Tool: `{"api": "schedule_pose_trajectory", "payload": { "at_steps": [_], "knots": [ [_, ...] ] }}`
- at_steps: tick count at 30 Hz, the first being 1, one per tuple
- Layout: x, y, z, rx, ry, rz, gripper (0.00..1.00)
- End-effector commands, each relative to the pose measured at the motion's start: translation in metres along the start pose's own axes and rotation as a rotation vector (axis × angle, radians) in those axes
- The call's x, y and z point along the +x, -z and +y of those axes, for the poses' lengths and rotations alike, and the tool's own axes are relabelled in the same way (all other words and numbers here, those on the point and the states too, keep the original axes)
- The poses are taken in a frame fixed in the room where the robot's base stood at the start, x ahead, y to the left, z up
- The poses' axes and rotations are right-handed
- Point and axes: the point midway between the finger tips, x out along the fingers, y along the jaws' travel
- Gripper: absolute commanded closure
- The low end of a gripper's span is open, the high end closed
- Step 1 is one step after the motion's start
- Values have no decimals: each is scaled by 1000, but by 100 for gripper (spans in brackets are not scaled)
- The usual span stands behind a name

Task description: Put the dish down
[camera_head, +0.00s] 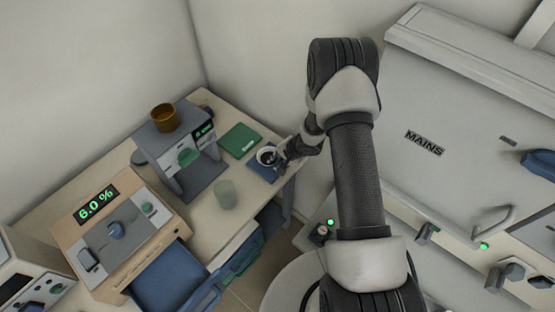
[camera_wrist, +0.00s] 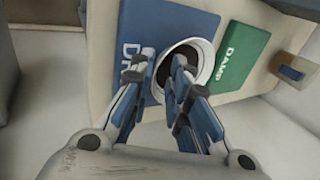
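The dish (camera_head: 265,153) is a small round white bowl with a dark inside. It is over the blue mat (camera_head: 262,172) at the right end of the bench, and looks level. In the wrist view the dish (camera_wrist: 206,52) overlaps the lettered blue mat (camera_wrist: 190,22). My gripper (camera_wrist: 160,67) has one fingertip at the left outer side of the rim and the other over the dark inside. A gap shows between the fingertips, so it looks open around the near-left wall. The dish's underside is hidden, so its contact with the mat cannot be seen. My gripper (camera_head: 277,160) also shows in the head view.
A green mat (camera_head: 240,140) lies beside the blue one; it reads DAMP in the wrist view (camera_wrist: 242,58). The MAINS furnace (camera_head: 460,120) is right.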

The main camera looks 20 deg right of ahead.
Motion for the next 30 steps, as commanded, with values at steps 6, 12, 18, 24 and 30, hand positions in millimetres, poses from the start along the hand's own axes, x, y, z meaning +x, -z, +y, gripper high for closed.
{"api": "schedule_pose_trajectory", "payload": {
  "at_steps": [6,12,18,24,30],
  "knots": [
    [0,0,0,0,0,0,71],
    [-1,0,0,0,0,0,71],
    [-22,1,-3,1,0,1,71],
    [-67,1,-4,2,1,2,71],
    [-104,1,-4,2,2,2,71]
  ]
}}
